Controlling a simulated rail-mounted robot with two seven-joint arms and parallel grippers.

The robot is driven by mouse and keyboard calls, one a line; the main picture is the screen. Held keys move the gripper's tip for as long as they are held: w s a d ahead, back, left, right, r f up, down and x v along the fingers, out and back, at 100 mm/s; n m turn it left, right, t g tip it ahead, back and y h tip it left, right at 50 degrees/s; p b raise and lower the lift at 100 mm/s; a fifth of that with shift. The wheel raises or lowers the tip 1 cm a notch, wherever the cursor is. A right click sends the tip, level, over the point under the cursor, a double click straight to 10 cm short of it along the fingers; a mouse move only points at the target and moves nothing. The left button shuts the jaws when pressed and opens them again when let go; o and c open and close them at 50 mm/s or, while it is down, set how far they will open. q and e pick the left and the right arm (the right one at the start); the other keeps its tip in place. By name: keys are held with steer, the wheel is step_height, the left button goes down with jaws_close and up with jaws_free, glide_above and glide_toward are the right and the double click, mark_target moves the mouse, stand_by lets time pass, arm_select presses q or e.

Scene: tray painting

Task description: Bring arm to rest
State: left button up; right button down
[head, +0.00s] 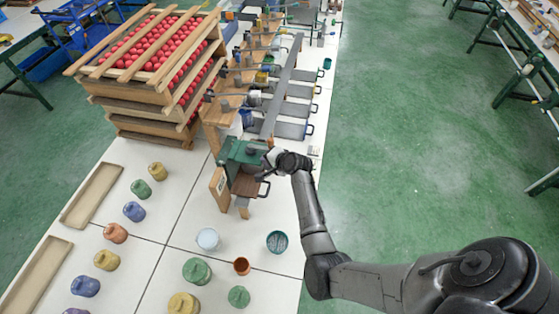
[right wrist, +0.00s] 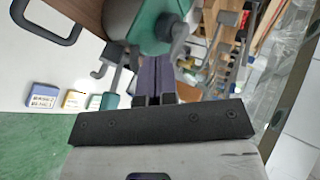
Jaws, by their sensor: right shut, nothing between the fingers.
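My right arm (head: 312,205) reaches in from the lower right over the table's right edge. Its right gripper (head: 268,158) is beside a green clamp-like device (head: 236,152) at the near end of the wooden bench. In the right wrist view the right gripper (right wrist: 158,82) has its fingers together with nothing held. The green device also shows in the right wrist view (right wrist: 150,28), close beyond the fingertips. I cannot tell whether they touch. My left gripper is not in view.
A brown board with a handle (head: 248,187) is under the device. Stacked wooden trays of red balls (head: 165,110) stand at the back left. Paint pots, including a teal one (head: 277,242), cover the near table (head: 168,232). Green floor at right is open.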

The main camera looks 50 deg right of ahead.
steer(key=v, duration=0.6)
steer(key=shift+s+d+f, duration=0.15)
steer(key=shift+s+f, duration=0.15)
steer(key=shift+f, duration=0.1)
